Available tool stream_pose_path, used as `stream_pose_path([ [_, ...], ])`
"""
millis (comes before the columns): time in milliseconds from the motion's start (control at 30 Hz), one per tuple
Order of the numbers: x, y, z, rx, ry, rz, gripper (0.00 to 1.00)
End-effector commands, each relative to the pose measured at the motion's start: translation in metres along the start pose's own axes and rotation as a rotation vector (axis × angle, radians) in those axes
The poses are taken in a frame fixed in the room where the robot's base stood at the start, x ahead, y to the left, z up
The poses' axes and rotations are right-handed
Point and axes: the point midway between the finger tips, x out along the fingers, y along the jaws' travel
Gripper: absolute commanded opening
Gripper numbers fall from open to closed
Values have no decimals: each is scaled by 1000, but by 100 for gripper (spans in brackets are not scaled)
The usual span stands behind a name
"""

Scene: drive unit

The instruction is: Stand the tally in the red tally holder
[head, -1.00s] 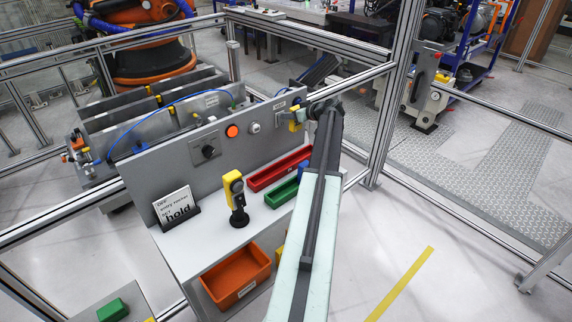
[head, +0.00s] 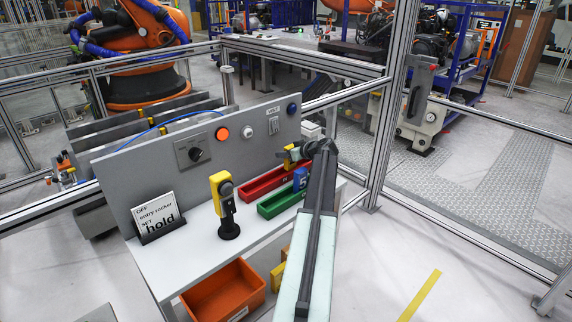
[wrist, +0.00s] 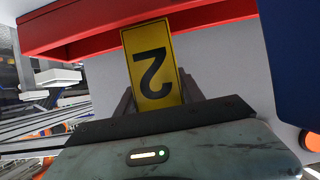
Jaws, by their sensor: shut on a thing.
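My gripper (head: 296,155) is shut on a yellow tally (wrist: 153,62) marked with a black 2, which looks upside down in the wrist view. In the head view, the gripper is above the right end of the red tally holder (head: 262,187), a long open tray on the white bench. The holder's red edge also shows in the wrist view (wrist: 90,28), beyond the tally. The tally looks held above the holder; whether it touches cannot be told. Its lower end is partly hidden in the head view.
A green holder (head: 277,205) lies in front of the red one. A blue tally marked 5 (head: 300,179) stands at its right end, close to my gripper. A yellow-and-black post (head: 224,200) and a sign (head: 157,215) stand left. A grey panel (head: 140,178) rises behind.

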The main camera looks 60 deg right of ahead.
Motion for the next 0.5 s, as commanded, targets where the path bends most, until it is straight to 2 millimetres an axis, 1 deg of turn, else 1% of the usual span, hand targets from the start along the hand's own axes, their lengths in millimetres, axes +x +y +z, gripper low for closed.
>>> stream_pose_path([
  [33, 9, 0, 18, 0, 0, 0, 3],
  [100, 13, 0, 27, 0, 0, 0, 3],
  [367, 11, 0, 23, 0, 0, 1, 3],
  [500, 13, 1, 28, 0, 0, 1, 3],
])
